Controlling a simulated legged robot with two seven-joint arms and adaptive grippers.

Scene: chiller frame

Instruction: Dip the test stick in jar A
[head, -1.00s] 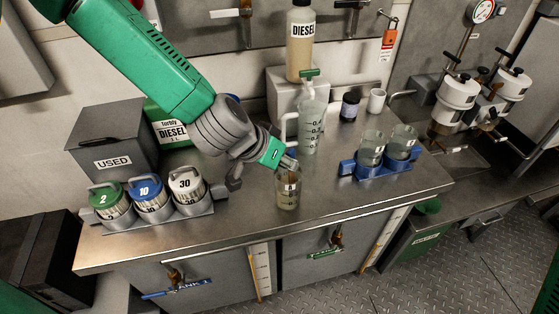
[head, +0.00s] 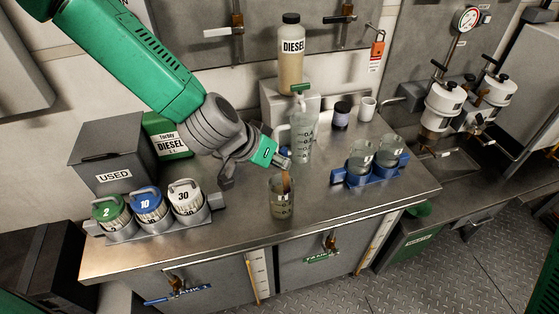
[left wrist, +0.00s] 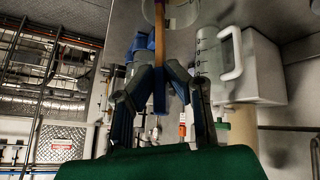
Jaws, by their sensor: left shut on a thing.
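My left gripper (head: 283,162) is shut on a thin orange-brown test stick (head: 287,182), just above a small glass jar (head: 282,204) on the steel counter. The stick points down and its lower part overlaps the jar's mouth; how deep it goes is unclear. The jar has a white label whose letter is too small to read surely. In the left wrist view, the stick (left wrist: 159,40) lies between the two fingers (left wrist: 158,85) and runs toward a glass rim at the top. Two more jars (head: 361,163) stand in a blue holder (head: 377,177). My right gripper is not in view.
A graduated jug (head: 302,145) stands close behind the gripper. A diesel bottle (head: 291,62) is behind it. A grey "USED" box (head: 113,178) and several lidded pots (head: 149,204) are at the left. The counter front beside the jar (head: 330,210) is clear.

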